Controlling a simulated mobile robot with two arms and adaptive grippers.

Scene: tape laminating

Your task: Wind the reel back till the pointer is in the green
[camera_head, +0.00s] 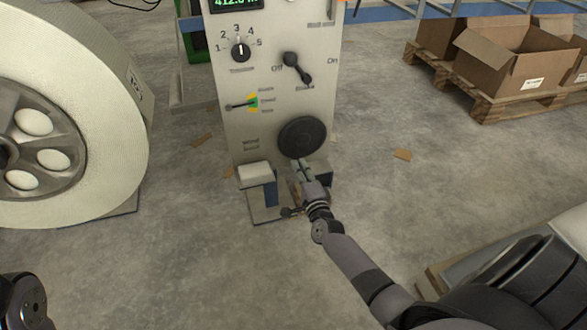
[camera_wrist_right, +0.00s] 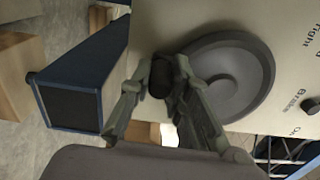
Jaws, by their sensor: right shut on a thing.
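The reel (camera_head: 115,110), a big cream roll on a grey hub, fills the left of the head view. The grey machine panel (camera_head: 285,25) stands beside it. On it, a dark pointer (camera_head: 238,105) reaches right to a small gauge (camera_head: 253,101) with yellow and green marks. Its tip is near the green; I cannot tell exactly where. A dark round handwheel (camera_head: 302,137) sits below; it also shows in the wrist view (camera_wrist_right: 235,80). My right gripper (camera_head: 301,167) is at its lower edge, shut on the wheel's dark knob (camera_wrist_right: 160,76). My left gripper is out of view.
The panel carries a numbered dial (camera_head: 240,52) and a lever switch (camera_head: 297,68). Cardboard boxes (camera_head: 510,62) on a pallet are at the back right. Open floor lies between.

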